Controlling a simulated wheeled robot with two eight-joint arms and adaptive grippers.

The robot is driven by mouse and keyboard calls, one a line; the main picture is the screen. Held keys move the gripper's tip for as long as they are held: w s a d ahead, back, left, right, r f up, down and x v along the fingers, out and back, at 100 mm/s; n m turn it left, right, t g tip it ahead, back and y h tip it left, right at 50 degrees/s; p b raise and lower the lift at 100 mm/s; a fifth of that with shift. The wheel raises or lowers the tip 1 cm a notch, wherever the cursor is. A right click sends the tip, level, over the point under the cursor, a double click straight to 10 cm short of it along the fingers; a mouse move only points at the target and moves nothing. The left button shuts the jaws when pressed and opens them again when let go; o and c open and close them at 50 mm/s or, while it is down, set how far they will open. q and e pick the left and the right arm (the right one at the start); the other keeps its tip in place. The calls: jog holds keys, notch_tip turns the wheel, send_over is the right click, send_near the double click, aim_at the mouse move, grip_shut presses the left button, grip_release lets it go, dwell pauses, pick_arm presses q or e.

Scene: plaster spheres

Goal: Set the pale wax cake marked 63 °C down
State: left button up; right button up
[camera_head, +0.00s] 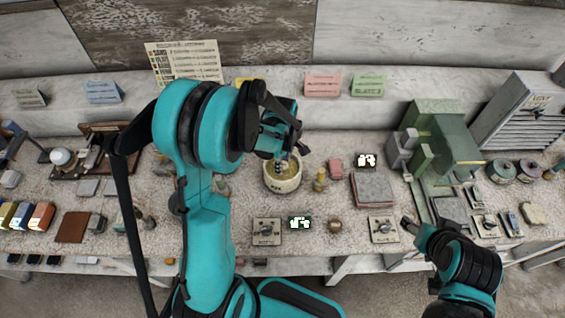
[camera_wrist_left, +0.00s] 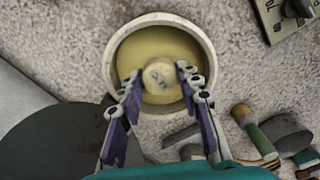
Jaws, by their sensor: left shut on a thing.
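My left gripper (camera_head: 284,160) reaches over a round cream pot (camera_head: 283,187) with yellowish content. In the left wrist view its two fingers (camera_wrist_left: 158,78) are shut on a small round pale wax cake (camera_wrist_left: 159,76), one finger on each side. The cake shows in front of the pot's yellow inside (camera_wrist_left: 160,45); I cannot tell whether it touches the content. A faint dark mark shows on the cake, too blurred to read. In the head view the cake is hardly visible below the gripper. My right gripper (camera_head: 412,226) is at the lower right, away from the pot; its jaw opening is unclear.
Dial boxes (camera_head: 267,231) (camera_head: 383,230) and a lit green display (camera_head: 300,223) stand in front of the pot. A small brass-coloured piece (camera_head: 320,180) is close on its right.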

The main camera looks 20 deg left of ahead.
pick_arm(q)
jog(key=shift+f, duration=0.35)
jog(key=o, duration=1)
jog(key=shift+o, duration=0.2)
jog(key=shift+r, duration=0.2)
jog(key=shift+r+p, duration=1.2)
jog(key=shift+r, duration=0.7)
